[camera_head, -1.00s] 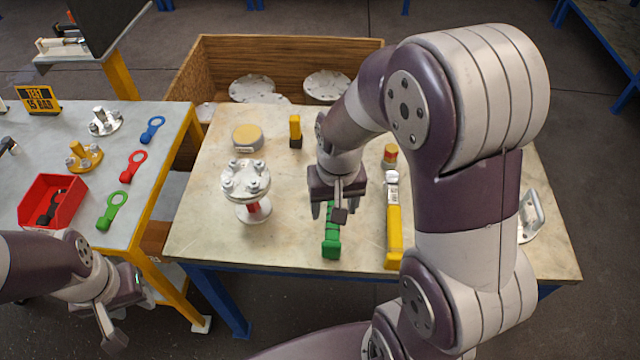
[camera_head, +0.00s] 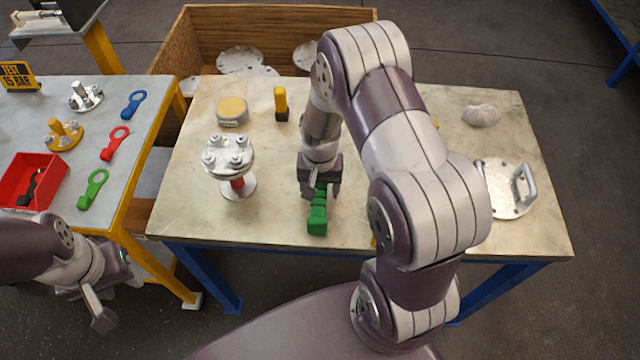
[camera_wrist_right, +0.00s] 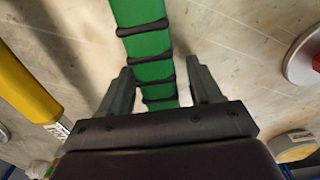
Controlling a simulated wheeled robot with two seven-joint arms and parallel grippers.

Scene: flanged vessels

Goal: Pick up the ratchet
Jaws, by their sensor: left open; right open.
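The ratchet (camera_head: 317,219) has a green handle and lies on the middle table; its far part is hidden under my right gripper (camera_head: 321,190). In the right wrist view the green handle with black bands (camera_wrist_right: 150,45) runs between the two open fingers, with a gap on each side. My right gripper is open and empty, pointing down over the handle; its exact height above the table is unclear. My left gripper (camera_head: 103,301) is open and empty, low at the left, in front of the yellow-framed table.
A flanged vessel (camera_head: 230,160) stands left of the ratchet. A yellow tool (camera_wrist_right: 25,85) lies beside it, mostly hidden by my arm in the head view. A round tin (camera_head: 232,111), a yellow-handled tool (camera_head: 281,102) and a handled plate (camera_head: 503,190) are also on the table.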

